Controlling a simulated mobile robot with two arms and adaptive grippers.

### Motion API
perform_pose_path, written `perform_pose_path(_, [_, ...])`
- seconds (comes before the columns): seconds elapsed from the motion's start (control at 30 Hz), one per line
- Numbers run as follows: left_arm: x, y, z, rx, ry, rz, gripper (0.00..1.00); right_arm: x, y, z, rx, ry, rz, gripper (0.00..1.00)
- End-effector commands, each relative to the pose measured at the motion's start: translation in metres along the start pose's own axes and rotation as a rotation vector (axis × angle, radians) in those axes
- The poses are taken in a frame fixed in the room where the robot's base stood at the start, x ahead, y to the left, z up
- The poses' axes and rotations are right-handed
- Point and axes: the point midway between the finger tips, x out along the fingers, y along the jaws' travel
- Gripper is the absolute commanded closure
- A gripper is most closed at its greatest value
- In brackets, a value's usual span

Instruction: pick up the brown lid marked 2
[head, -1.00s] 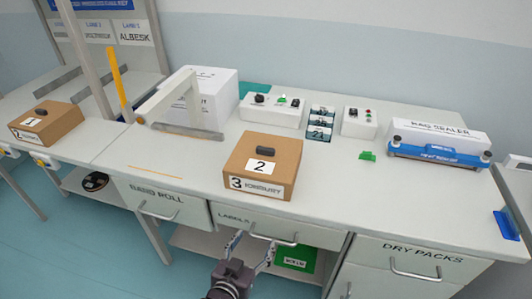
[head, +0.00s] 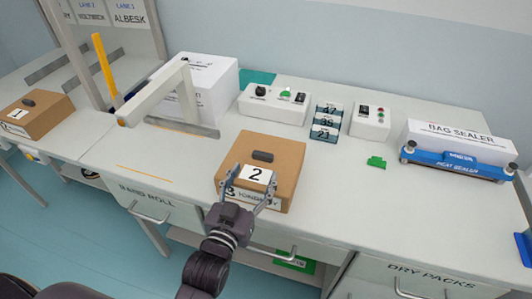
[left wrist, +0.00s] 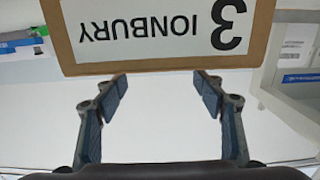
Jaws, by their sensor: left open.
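The brown lid marked 2 (head: 284,151) is the top of a brown box on the bench, with a dark knob (head: 262,156) on it and a white label reading 2. The box front (left wrist: 261,42) carries a label reading 3 IONBURY, upside down in the left wrist view. My left gripper (head: 250,188) is open in front of the box in the head view, its fingers overlapping the front edge in the picture. In the left wrist view the open fingers (left wrist: 161,82) point toward the box front with nothing between them. My right gripper is not seen.
Another brown box (head: 38,117) with a knobbed lid stands at the left. A white box (head: 205,85), a grey arm-like frame (head: 155,97), control boxes (head: 274,103) and a bag sealer (head: 456,160) stand around. The bench right of the box is mostly clear.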

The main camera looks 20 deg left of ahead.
Motion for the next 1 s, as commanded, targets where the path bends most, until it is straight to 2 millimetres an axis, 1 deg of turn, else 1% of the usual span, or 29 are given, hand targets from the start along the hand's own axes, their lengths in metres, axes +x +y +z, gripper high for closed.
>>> perform_pose_path(0.1, [0.012,0.0,-0.001,0.0,0.001,0.0,0.36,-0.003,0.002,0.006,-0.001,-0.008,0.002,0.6])
perform_pose_path(0.33, [0.033,-0.001,-0.002,0.0,0.001,0.0,0.36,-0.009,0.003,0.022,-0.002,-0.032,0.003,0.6])
perform_pose_path(0.5, [0.058,-0.003,-0.003,0.0,0.001,0.001,0.36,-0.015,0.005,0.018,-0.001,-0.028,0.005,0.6])
perform_pose_path(0.6, [0.068,-0.003,-0.002,-0.001,0.0,0.0,0.36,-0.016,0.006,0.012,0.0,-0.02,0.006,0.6])
perform_pose_path(0.7, [0.073,-0.003,-0.001,-0.001,-0.001,0.0,0.36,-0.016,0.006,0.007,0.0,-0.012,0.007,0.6])
perform_pose_path(0.93, [0.074,-0.003,0.0,-0.001,-0.001,0.0,0.36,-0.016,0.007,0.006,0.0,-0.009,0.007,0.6])
perform_pose_path(0.97, [0.074,-0.003,0.0,-0.001,-0.001,0.0,0.38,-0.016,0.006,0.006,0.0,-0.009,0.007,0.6])
perform_pose_path(1.0, [0.074,-0.003,0.0,-0.001,-0.001,0.0,0.43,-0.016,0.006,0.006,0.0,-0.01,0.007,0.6])
